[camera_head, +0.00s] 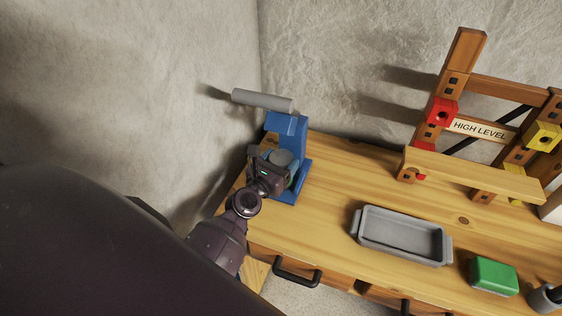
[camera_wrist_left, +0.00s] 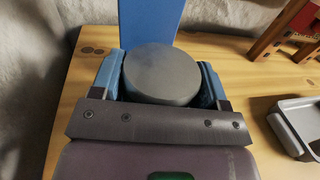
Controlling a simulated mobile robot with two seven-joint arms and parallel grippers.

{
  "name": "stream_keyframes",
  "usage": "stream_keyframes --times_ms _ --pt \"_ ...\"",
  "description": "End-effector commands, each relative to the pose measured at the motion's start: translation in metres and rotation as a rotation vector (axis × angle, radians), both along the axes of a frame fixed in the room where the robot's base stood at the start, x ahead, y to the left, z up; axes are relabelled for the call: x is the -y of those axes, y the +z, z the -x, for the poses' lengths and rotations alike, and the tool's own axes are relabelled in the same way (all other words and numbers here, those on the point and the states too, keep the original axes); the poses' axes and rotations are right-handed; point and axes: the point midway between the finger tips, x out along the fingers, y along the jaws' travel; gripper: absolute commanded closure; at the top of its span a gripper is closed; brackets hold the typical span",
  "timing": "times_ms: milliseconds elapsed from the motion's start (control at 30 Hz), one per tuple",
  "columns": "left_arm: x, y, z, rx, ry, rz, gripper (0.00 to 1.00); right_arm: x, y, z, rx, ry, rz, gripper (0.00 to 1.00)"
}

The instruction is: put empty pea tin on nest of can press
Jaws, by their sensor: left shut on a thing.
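The can press (camera_head: 292,130) is blue with a grey bar handle and stands at the back left of the wooden bench. In the left wrist view its blue column (camera_wrist_left: 150,20) rises just behind the tin. The tin (camera_head: 281,158) shows a round grey top, also seen in the left wrist view (camera_wrist_left: 162,72); a bit of green shows below it in the head view. My left gripper (camera_head: 271,168) is shut on the tin, one finger on each side, over the press's base. The nest is hidden, so I cannot tell whether the tin touches it.
A wooden rack (camera_head: 470,172) marked HIGH LEVEL stands at the back right. Rough walls close in behind and left of the press.

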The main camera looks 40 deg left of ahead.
Motion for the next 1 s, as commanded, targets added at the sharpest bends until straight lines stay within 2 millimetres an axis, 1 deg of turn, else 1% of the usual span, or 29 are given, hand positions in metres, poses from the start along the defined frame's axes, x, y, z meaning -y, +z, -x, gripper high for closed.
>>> stream_keyframes --times_ms 100,133,200,300,533,667,767,1000 --pt "0.0 -0.003 0.0 0.0 0.0 0.0 0.55 0.0 -0.003 0.001 -0.001 0.0 0.001 0.57" --pt "0.0 -0.003 0.0 0.0 0.0 0.0 0.3 0.001 -0.003 0.001 -0.002 0.0 0.001 0.57" --pt "0.0 -0.003 0.0 0.0 0.0 0.0 0.19 0.001 -0.004 0.003 -0.007 0.0 0.001 0.57" --pt "0.0 -0.002 0.0 0.0 0.0 0.0 0.06 0.002 -0.007 0.006 -0.015 -0.002 0.002 0.57" --pt "0.0 -0.002 0.0 0.0 0.0 0.0 0.06 0.003 -0.013 0.013 -0.033 -0.005 0.004 0.57" --pt "0.0 0.002 0.0 0.001 0.0 0.0 0.06 0.003 -0.01 0.013 -0.032 -0.005 0.004 0.57" --pt "0.0 0.0 0.01 -0.001 0.0 0.0 0.06 0.003 -0.011 0.011 -0.029 -0.004 0.004 0.57" --pt "0.002 -0.002 0.05 -0.001 0.0 -0.001 0.06 0.002 -0.012 0.005 -0.015 -0.001 0.004 0.57"
